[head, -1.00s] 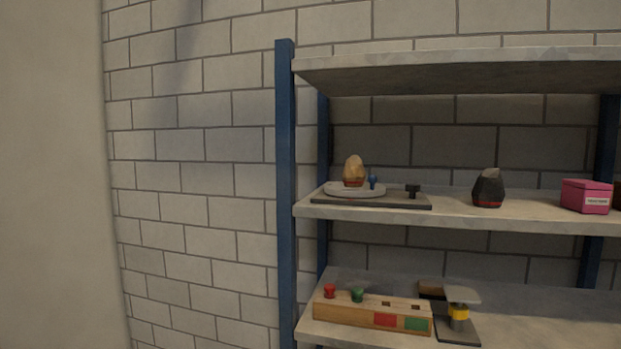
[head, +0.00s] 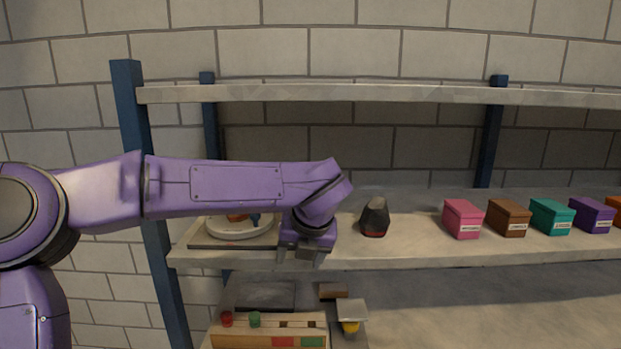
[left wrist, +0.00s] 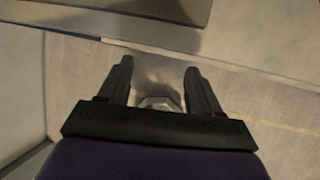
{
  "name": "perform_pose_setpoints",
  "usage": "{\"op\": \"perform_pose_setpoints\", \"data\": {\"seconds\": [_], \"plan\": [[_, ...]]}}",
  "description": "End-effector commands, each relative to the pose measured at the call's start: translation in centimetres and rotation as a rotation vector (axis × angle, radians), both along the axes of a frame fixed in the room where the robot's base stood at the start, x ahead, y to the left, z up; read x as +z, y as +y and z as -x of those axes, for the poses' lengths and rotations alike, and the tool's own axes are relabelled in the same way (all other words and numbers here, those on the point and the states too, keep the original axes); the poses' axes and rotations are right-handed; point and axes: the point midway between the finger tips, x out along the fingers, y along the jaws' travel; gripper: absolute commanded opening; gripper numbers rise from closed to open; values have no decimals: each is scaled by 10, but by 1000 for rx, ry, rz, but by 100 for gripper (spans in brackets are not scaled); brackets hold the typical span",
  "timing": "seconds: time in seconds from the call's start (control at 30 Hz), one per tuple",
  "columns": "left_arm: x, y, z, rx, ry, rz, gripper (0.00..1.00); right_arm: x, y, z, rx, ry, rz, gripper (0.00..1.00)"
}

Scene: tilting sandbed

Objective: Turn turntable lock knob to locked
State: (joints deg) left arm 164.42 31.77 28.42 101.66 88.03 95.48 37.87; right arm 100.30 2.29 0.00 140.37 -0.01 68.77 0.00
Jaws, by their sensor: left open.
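The turntable is a pale round disc (head: 212,232) on a dark base board (head: 203,245), at the left end of the middle shelf. A brown-orange object (head: 236,217) and a blue peg (head: 255,219) on it show partly below my arm. The black lock knob is not visible now; my left wrist covers the right part of the board. My left gripper (head: 300,256) points down at the board's right end, near the shelf's front edge. In the left wrist view its two fingers (left wrist: 160,78) are apart with nothing between them. My right gripper is out of view.
A dark object with a red band (head: 374,218) stands right of my gripper. Pink (head: 463,219), brown (head: 509,218), teal (head: 551,217) and purple (head: 592,215) boxes line the shelf further right. A blue post (head: 160,262) stands left. The upper shelf (head: 400,94) runs overhead.

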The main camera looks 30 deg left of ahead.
Motion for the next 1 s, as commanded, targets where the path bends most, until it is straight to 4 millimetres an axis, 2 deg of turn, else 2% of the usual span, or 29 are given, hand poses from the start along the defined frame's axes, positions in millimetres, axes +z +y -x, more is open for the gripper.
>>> {"op": "perform_pose_setpoints", "data": {"seconds": [0.03,0.1,0.2,0.33,0.43,0.57,0.6,0.8,0.9,1.0], "plan": [[32,-5,4,38,-35,73,64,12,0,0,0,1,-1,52],[53,-11,10,74,-62,145,64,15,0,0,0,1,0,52],[62,-11,9,93,-70,182,64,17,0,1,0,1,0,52],[64,4,-8,97,-70,179,64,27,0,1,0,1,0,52],[55,13,-20,95,-58,172,64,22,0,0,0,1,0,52],[61,27,-36,96,-78,167,64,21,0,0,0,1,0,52],[66,34,-46,94,-70,176,64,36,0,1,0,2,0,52],[64,62,-83,91,-68,176,64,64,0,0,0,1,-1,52],[44,64,-87,87,-66,175,64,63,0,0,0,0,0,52],[35,66,-90,88,-70,176,64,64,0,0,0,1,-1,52]]}}
